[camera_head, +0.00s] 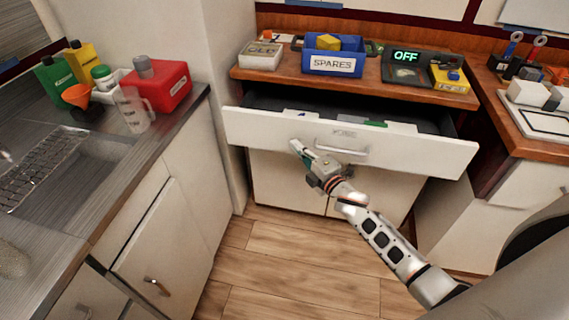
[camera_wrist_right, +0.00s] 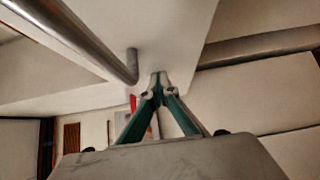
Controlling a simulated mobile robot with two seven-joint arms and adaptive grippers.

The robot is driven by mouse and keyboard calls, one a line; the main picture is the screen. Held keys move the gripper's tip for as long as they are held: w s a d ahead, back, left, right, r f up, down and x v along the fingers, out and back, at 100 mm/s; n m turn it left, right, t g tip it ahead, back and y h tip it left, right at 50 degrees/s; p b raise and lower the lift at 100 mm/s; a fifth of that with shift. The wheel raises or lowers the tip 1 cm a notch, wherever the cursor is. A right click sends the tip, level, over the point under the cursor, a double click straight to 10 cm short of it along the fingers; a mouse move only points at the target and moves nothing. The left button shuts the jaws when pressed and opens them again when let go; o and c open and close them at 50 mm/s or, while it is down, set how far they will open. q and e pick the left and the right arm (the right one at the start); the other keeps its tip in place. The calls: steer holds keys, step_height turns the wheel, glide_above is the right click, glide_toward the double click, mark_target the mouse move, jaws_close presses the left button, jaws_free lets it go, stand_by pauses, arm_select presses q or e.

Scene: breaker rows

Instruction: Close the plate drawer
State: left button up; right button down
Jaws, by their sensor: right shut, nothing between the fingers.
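The plate drawer (camera_head: 250,129) is a wide white drawer under the wooden counter, pulled out, with several flat items inside. Its bar handle (camera_head: 342,151) is on the front panel; the handle also shows in the right wrist view (camera_wrist_right: 85,38). My right gripper (camera_head: 295,146) is at the drawer's front face, left of the handle. In the right wrist view its green-sided fingers (camera_wrist_right: 157,80) are shut with nothing between them, tips close to the white panel. I cannot tell if they touch it. My left gripper is not in view.
On the counter above stand a blue SPARES bin (camera_head: 333,63), an OLD box (camera_head: 261,56) and an OFF display unit (camera_head: 407,62). A sink counter (camera_head: 150,160) with bottles and a red can (camera_head: 160,85) is at left. Wooden floor (camera_head: 290,262) is clear in front.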

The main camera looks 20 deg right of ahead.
steer(key=w+d+b, duration=0.1)
steer(key=w+d, duration=0.1)
steer(key=w, duration=0.1)
steer(key=w+d+b, duration=0.1)
steer(key=w+d, duration=0.2)
steer(key=w, duration=0.1)
steer(key=w+d+f+b, duration=0.1)
steer(key=w+d+b, duration=0.1)
steer(key=w+d, duration=0.1)
steer(key=shift+w, duration=0.55)
steer(key=w+d, duration=0.1)
steer(key=w+d+b, duration=0.1)
steer(key=w, duration=0.1)
steer(key=shift+w+r+b, duration=0.1)
steer(key=shift+r+b, duration=0.05)
steer(key=shift+b, duration=0.15)
steer(key=shift+w+d+r, duration=0.1)
steer(key=shift+w+d, duration=0.2)
steer(key=shift+w, duration=0.2)
steer(key=shift+w+d+r, duration=0.1)
steer(key=shift+d+r, duration=0.15)
steer(key=shift+r, duration=0.15)
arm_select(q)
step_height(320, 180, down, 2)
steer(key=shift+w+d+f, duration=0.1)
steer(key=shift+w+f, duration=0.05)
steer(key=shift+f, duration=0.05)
